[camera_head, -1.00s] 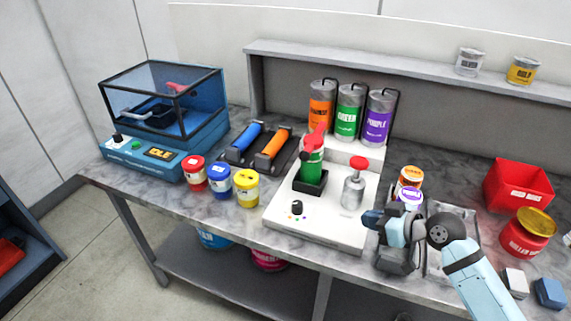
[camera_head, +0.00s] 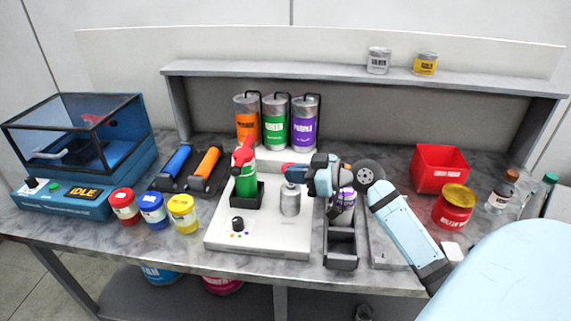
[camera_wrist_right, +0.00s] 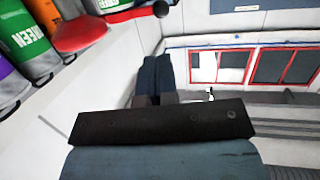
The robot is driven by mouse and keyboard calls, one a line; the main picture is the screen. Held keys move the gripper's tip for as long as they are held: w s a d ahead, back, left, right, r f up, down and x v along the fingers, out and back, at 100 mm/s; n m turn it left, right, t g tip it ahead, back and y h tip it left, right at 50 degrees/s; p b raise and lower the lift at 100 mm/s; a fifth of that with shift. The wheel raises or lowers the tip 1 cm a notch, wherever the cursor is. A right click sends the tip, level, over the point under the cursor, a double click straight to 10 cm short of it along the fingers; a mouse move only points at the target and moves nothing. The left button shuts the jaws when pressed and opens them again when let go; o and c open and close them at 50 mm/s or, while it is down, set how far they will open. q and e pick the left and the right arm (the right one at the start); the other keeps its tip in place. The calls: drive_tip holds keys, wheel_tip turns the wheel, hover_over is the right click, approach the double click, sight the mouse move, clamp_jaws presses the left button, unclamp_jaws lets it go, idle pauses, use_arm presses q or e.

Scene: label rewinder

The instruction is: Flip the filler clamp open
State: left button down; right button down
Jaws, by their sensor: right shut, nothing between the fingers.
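The filler (camera_head: 262,240) is a white machine with a knob on its front. A green cylinder (camera_head: 246,182) stands in its black holder, with a red clamp-like lever (camera_head: 243,152) upright at its top. A silver cylinder (camera_head: 290,202) with a red top stands right of it. My right gripper (camera_head: 309,174) is shut and empty, beside and partly in front of that red top. My left gripper is out of view.
Orange, green and purple canisters (camera_head: 276,122) stand behind the filler. Red, blue and yellow jars (camera_head: 153,210) stand left of it. A purple-labelled jar (camera_head: 344,207) and a dark tray (camera_head: 341,246) are right, under my arm. A red bin (camera_head: 440,168) stands further right.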

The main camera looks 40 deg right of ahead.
drive_tip(key=p+x, duration=0.3)
drive_tip(key=x, duration=0.8)
drive_tip(key=shift+w+a, duration=0.25)
drive_tip(key=shift+w, duration=0.1)
